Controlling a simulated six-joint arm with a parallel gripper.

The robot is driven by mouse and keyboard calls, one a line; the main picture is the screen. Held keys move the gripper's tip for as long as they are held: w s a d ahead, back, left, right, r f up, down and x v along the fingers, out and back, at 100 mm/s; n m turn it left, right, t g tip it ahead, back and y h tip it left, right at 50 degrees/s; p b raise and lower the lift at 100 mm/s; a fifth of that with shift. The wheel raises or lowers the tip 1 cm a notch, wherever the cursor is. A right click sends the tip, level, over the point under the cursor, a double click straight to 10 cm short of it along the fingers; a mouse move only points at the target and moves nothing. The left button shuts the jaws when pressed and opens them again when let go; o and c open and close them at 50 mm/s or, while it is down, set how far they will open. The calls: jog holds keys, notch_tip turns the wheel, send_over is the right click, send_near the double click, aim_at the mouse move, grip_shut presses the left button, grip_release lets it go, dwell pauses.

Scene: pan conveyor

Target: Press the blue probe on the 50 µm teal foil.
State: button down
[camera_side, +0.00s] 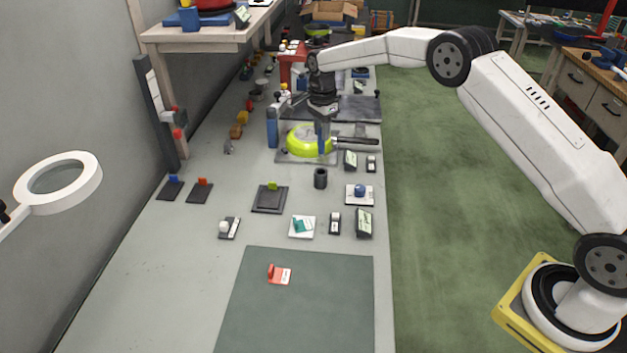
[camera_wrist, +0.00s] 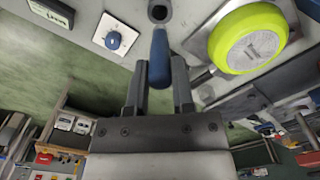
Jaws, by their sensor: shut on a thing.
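My gripper (camera_side: 322,118) is shut on the blue probe (camera_side: 323,140) and holds it pointing down, in front of the lime-green pan (camera_side: 300,140) in the side view. In the wrist view the probe (camera_wrist: 159,58) sits between the two fingers (camera_wrist: 160,82). The teal foil (camera_side: 301,226) lies on a white card nearer the side camera, well apart from the probe. Its 50 µm marking is too small to read. The foil is not visible in the wrist view.
A dark hollow cup (camera_side: 320,178) stands between the pan and the foil. A white plate with a blue knob (camera_side: 360,191) and dark labelled blocks (camera_side: 364,222) are to the right.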

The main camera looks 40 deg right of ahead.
jog(key=shift+a, duration=0.1)
dwell(0.3)
jog(key=s+a+f, duration=0.2)
jog(key=s+a, duration=0.7)
jog(key=a, duration=0.4)
jog(key=shift+s+a+f, duration=0.2)
jog(key=shift+s+a, duration=0.05)
jog(key=shift+a, duration=0.15)
jog(key=shift+f, duration=0.2)
jog(key=shift+f, duration=2.8)
jog(key=shift+f, duration=0.55)
jog(key=shift+r, duration=0.15)
notch_tip(320, 180, up, 7)
dwell(0.8)
